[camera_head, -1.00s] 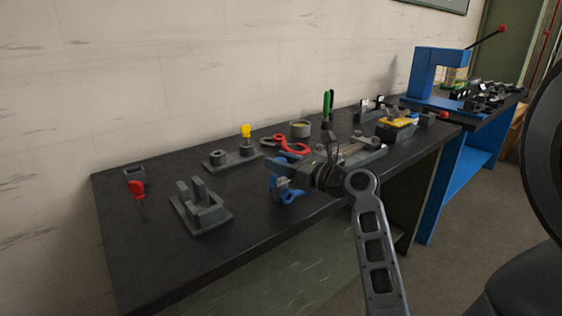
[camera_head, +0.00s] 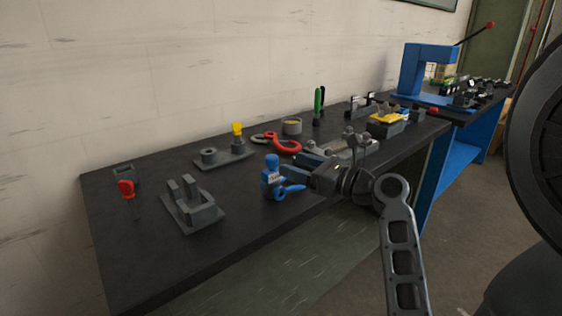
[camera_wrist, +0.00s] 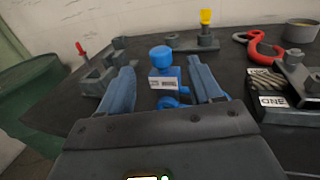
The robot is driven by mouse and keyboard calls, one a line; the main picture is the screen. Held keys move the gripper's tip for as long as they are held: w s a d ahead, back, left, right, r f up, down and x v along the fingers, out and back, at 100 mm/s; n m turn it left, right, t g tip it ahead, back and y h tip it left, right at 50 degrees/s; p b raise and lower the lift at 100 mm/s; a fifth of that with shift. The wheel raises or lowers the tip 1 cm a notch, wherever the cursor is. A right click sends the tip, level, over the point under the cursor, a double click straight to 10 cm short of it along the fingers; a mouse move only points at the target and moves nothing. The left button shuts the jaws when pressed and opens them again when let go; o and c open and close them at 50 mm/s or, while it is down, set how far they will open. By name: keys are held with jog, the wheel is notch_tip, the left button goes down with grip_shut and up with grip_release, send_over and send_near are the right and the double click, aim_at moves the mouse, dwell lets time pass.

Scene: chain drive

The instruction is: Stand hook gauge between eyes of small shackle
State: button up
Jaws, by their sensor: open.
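A blue piece (camera_head: 271,178) with a rounded knob and a pale label stands upright near the bench's front edge; I take it as the hook gauge. It also shows in the wrist view (camera_wrist: 163,75). A blue curved loop (camera_head: 290,191) lies at its foot, apparently the small shackle; its low part shows in the wrist view (camera_wrist: 170,101). Its eyes are not clear, and I cannot tell whether the gauge stands fully between them. My gripper (camera_head: 300,168) is open to the right of the gauge. In the wrist view its fingers (camera_wrist: 163,82) appear either side of the gauge, apart from it.
A grey block fixture (camera_head: 192,208) and a red-handled tool (camera_head: 127,194) stand to the left. A red hook (camera_head: 286,146) and a yellow-topped base (camera_head: 237,140) lie behind. A wire-rope block (camera_wrist: 275,95) is close right of my gripper.

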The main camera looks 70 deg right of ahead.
jog(key=shift+v, duration=2.25)
